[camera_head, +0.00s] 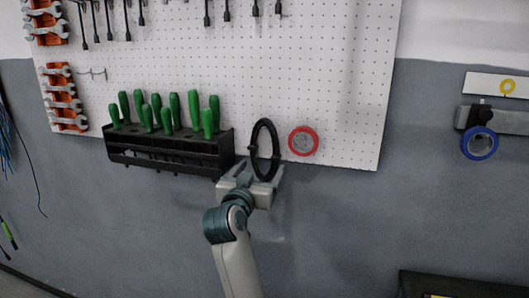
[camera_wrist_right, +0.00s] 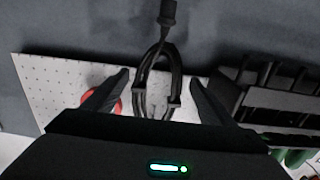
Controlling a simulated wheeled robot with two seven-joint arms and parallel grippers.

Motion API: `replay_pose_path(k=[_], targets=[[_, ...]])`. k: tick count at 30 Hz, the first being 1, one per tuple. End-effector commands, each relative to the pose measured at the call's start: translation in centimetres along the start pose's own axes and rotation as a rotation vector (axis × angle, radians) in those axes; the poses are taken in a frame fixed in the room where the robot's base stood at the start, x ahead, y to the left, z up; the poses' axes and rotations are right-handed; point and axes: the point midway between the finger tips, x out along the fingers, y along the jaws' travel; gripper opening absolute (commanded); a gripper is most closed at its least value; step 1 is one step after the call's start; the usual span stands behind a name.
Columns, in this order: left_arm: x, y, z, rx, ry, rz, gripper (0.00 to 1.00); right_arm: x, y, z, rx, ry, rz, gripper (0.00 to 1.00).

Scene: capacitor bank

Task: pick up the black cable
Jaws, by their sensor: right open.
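The black cable (camera_head: 275,145), coiled in an upright loop, hangs at the lower edge of the white pegboard, between the screwdriver rack and a red tape roll. In the right wrist view the coil (camera_wrist_right: 175,75) shows with a dark plug end (camera_wrist_right: 167,15) at the top. My right gripper (camera_head: 257,174) is at the lower part of the loop, with its fingers open. In the right wrist view the fingers (camera_wrist_right: 160,76) stand apart on either side of the coil, with gaps to it. My left gripper is not in view.
A black rack (camera_head: 170,152) with several green screwdrivers is close on the left. A red tape roll (camera_head: 291,141) hangs close on the right of the pegboard (camera_head: 345,100). A blue tape roll (camera_head: 466,148) hangs further right. The wall below the pegboard is clear.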

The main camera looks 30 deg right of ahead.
Motion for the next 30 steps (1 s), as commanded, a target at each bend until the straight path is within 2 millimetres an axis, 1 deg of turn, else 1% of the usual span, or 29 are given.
replay_pose_path(k=[1, 3, 6, 20, 21, 23, 24, 26, 27, 30], targets=[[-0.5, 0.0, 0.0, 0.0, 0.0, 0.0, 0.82, 0.7, 0.0, -0.3, -0.001, -0.001, 0.001, 0.78], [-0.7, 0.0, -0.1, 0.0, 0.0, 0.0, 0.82, 1.4, 0.0, -0.2, 0.0, 0.0, 0.001, 0.78], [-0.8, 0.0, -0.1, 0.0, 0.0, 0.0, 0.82, 1.9, 0.0, -0.1, 0.0, 0.0, 0.0, 0.78], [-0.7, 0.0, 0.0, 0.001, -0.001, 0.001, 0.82, 2.0, 0.0, -0.1, 0.001, 0.0, 0.0, 0.78], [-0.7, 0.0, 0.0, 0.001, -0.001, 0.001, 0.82, 2.0, 0.0, -0.1, 0.001, 0.001, 0.0, 0.76], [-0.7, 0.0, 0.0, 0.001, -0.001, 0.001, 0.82, 2.0, 0.0, -0.1, 0.001, 0.0, 0.0, 0.61], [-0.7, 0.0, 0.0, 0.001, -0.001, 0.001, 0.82, 2.0, 0.0, -0.1, 0.001, 0.001, 0.0, 0.52], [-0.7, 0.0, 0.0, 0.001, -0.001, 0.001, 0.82, 2.0, 0.0, -0.1, 0.001, 0.0, 0.0, 0.37], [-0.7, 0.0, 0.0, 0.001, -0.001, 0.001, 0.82, 2.0, 0.0, -0.1, 0.001, 0.0, 0.0, 0.34], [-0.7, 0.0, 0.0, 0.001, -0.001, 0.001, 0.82, 2.0, 0.0, -0.1, 0.001, 0.002, -0.001, 0.34]])
